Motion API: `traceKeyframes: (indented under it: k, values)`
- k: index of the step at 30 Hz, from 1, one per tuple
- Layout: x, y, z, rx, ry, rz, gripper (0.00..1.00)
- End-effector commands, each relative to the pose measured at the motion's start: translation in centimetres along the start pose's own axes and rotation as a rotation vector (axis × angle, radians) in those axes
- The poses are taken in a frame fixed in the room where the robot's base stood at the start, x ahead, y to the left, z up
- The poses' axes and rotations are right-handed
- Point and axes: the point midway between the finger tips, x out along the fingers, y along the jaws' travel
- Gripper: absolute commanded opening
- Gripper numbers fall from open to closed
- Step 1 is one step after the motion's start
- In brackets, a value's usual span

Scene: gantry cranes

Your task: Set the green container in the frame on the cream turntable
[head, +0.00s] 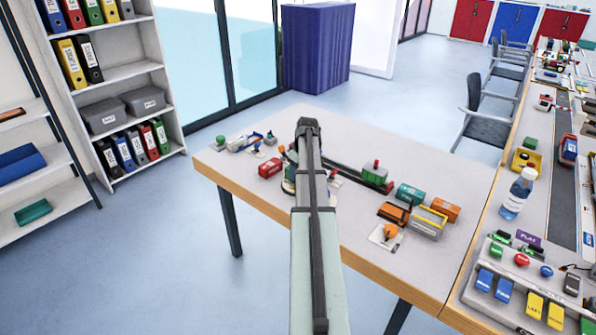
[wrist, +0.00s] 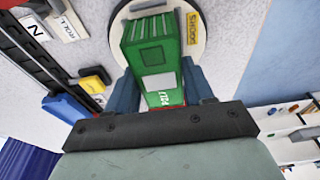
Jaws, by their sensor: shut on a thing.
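The green container (wrist: 152,50) shows in the wrist view between the two blue-grey fingers of my gripper (wrist: 160,85). My gripper is shut on it. The container is over the round cream turntable (wrist: 118,28), which has a dark rim and a yellow label.
A red container (head: 270,168) lies left of my arm. A green locomotive (head: 375,176), a teal container (head: 410,194), an orange container (head: 446,210) and a yellow-railed tray (head: 430,222) stand to the right. A bottle (head: 518,194) stands farther right.

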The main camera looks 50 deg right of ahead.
Motion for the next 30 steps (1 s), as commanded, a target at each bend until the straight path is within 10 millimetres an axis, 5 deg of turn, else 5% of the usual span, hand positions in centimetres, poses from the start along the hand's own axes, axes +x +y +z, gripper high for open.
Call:
traceKeyframes:
  k: [30]
  values:
    - [0.72,0.01,0.14,0.0,0.0,0.0,0.25]
